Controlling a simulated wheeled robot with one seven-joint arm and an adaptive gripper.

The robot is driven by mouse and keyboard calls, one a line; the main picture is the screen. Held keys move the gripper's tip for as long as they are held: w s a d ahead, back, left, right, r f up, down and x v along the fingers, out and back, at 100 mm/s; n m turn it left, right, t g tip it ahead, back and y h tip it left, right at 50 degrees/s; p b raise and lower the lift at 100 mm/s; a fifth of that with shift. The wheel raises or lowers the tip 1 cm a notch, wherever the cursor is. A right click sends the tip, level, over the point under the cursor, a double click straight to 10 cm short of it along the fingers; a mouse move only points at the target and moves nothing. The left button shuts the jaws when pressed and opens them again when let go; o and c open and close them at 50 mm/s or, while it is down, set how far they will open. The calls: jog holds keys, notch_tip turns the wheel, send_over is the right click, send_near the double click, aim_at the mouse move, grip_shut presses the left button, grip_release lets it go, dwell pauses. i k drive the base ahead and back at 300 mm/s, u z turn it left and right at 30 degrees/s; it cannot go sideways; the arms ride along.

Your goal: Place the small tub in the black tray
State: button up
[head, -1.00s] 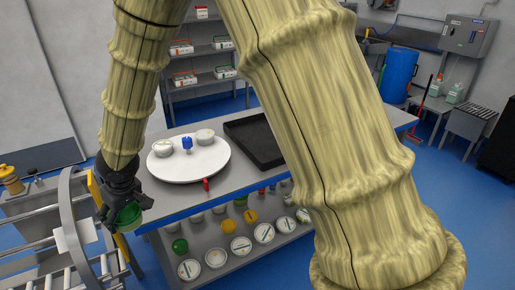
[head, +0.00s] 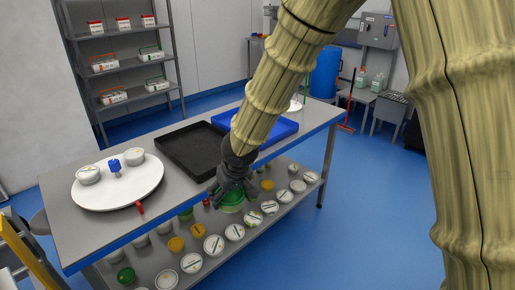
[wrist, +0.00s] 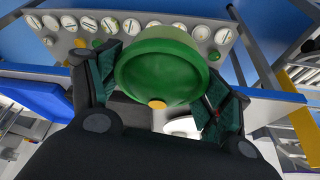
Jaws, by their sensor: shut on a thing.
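My gripper (head: 228,188) is shut on a small green tub (head: 232,201). In the head view the tub hangs just off the table's front edge, to the right of and nearer than the black tray. In the wrist view the green tub (wrist: 160,72) sits between the two fingers, and its round face fills the middle. The black tray (head: 188,150) lies on the grey table; it looks empty, and my gripper and arm cover a little of its right end.
A white round turntable (head: 118,190) with two white tubs and a blue-topped item stands left of the black tray. A blue tray (head: 275,126) lies to its right, partly behind my arm. Several lidded tubs stand on the lower shelf (head: 215,262). Open blue floor lies to the right.

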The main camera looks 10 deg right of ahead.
aim_at(201, 150)
jog(key=z, duration=0.9)
jog(key=i, duration=1.35)
jog(key=u, duration=2.35)
